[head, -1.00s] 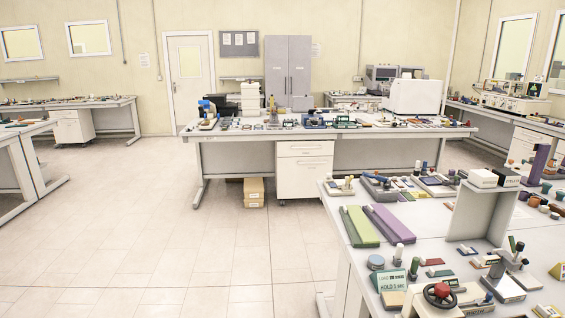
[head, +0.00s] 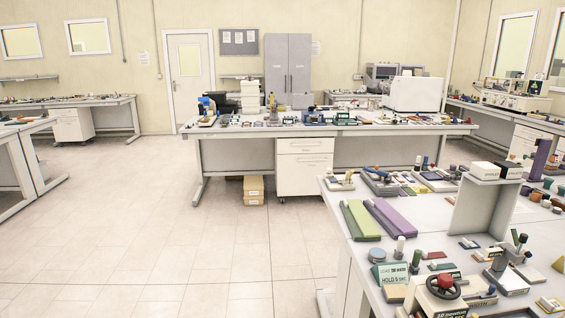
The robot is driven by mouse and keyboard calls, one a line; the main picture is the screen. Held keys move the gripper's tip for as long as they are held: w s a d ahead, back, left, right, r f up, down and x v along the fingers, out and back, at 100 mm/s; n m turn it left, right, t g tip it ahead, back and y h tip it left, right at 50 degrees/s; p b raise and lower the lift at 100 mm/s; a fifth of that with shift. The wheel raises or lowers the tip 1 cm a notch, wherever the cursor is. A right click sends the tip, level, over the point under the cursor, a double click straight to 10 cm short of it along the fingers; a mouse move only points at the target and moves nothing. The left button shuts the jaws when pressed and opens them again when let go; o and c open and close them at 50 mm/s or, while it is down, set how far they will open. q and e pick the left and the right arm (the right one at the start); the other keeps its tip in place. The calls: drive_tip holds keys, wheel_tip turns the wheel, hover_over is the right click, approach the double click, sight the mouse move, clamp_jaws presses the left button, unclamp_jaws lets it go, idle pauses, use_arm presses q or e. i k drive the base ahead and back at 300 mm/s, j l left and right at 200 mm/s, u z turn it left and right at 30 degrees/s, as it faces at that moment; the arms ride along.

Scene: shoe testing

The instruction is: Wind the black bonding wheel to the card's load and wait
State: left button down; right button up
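The black wheel (head: 443,286) with a red hub sits on a cream-coloured device at the near front of the right-hand bench, at the bottom of the head view. A pale green card (head: 393,274) stands just left of the wheel. It reads "LOAD", a value too small to read surely, and "HOLD 5 sec". Neither of my grippers is in view.
The near bench (head: 350,196) is crowded with small items. Green (head: 360,221) and purple (head: 390,217) long blocks lie behind the card. A grey shelf stand (head: 484,208) rises behind the wheel. A long bench (head: 240,131) stands farther back. The floor at left is clear.

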sight(445, 281)
drive_tip(key=z, duration=1.15)
